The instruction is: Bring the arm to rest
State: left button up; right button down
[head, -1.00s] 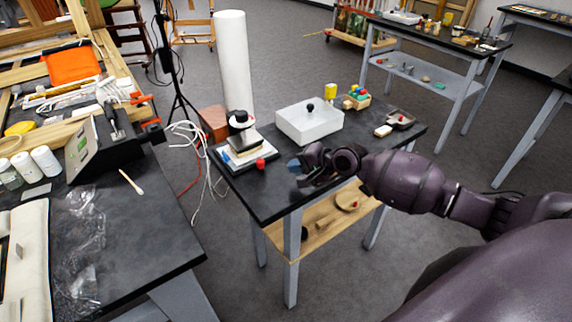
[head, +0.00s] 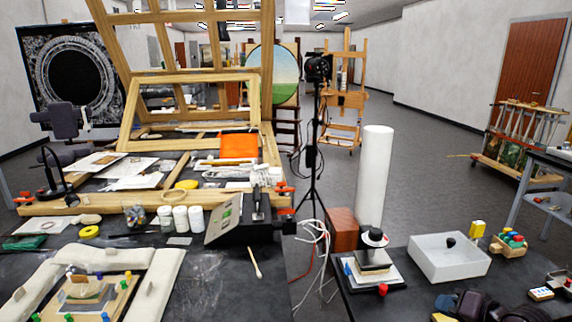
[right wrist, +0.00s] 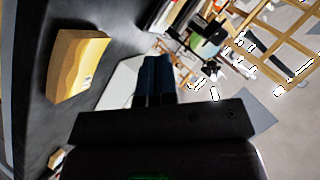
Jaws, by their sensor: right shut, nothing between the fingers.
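My right gripper (head: 443,306) shows at the bottom edge of the head view, cut off by the frame. It is low over the small dark table (head: 405,295), in front of the white box. In the right wrist view its dark blue fingers (right wrist: 155,80) are together, with nothing seen between them. Most of my right arm is out of view. My left gripper is not in view.
A white roll (head: 375,175) stands behind. A cluttered bench (head: 215,285) fills the left.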

jog(key=a+f+n, duration=0.1)
jog(key=n, duration=0.1)
jog(key=s+a+f+n+t, duration=0.1)
jog(key=n, duration=0.1)
jog(key=s+a+f+n+h, duration=0.1)
jog(key=n, duration=0.1)
jog(key=shift+s+a+n+t, duration=0.2)
jog(key=shift+a+n+t, duration=0.1)
jog(key=s+a+f+h, duration=0.2)
jog(key=s+a+f, duration=0.1)
jog(key=s+f, duration=0.4)
jog(key=s+a+f+g+h, duration=0.1)
jog(key=s+f, duration=0.6)
jog(key=s, duration=0.7)
jog(key=shift+s+a+h, duration=0.2)
jog(key=shift+a+h, duration=0.6)
jog(key=shift+a, duration=0.25)
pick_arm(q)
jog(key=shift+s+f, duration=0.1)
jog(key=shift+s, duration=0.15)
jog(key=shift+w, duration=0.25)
